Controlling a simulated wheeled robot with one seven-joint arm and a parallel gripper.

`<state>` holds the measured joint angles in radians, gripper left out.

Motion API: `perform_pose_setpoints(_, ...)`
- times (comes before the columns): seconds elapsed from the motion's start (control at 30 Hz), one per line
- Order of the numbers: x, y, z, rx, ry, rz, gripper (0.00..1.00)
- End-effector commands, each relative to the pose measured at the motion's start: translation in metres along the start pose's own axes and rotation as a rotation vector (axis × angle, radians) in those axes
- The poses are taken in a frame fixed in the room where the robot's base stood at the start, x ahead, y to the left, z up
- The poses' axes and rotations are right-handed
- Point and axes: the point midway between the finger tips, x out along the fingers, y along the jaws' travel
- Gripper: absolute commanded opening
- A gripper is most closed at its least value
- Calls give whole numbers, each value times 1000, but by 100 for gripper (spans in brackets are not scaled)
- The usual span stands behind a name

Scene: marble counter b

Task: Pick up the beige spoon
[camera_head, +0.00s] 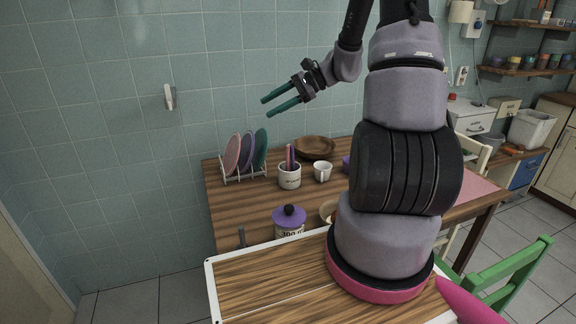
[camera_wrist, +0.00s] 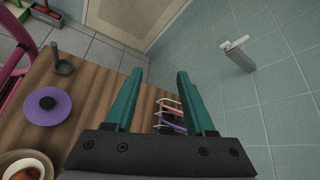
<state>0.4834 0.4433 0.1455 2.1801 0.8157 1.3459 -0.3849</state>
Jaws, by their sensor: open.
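I cannot make out a clearly beige spoon in either view. In the head view, a white mug (camera_head: 289,181) on the wooden table holds upright utensils (camera_head: 290,157) that look pinkish and purple; their shapes are too small to tell. My gripper (camera_head: 267,106) is open and empty, high above the table at its back left, pointing left toward the tiled wall. In the wrist view, my gripper (camera_wrist: 159,72) has its two green fingers wide apart with nothing between them. A dark ladle-like utensil (camera_wrist: 63,66) stands near the table edge there.
A plate rack (camera_head: 243,176) with several coloured plates, a wooden bowl (camera_head: 315,147), a white cup (camera_head: 322,171) and a purple-lidded jar (camera_head: 289,220) stand on the table (camera_head: 240,206). A pale fixture (camera_head: 169,97) is on the wall. The air around my gripper is clear.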

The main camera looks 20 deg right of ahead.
Motion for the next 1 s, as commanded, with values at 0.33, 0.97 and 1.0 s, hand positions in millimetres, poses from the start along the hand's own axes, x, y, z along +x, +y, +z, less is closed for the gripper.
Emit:
perform_pose_setpoints(0.33, 6, -1, -157, 410, -184, -436, 55)
perform_pose_setpoints(0.97, 16, 25, -293, 710, -237, -851, 55)
perform_pose_setpoints(1.0, 20, 20, -294, 711, -237, -852, 55)
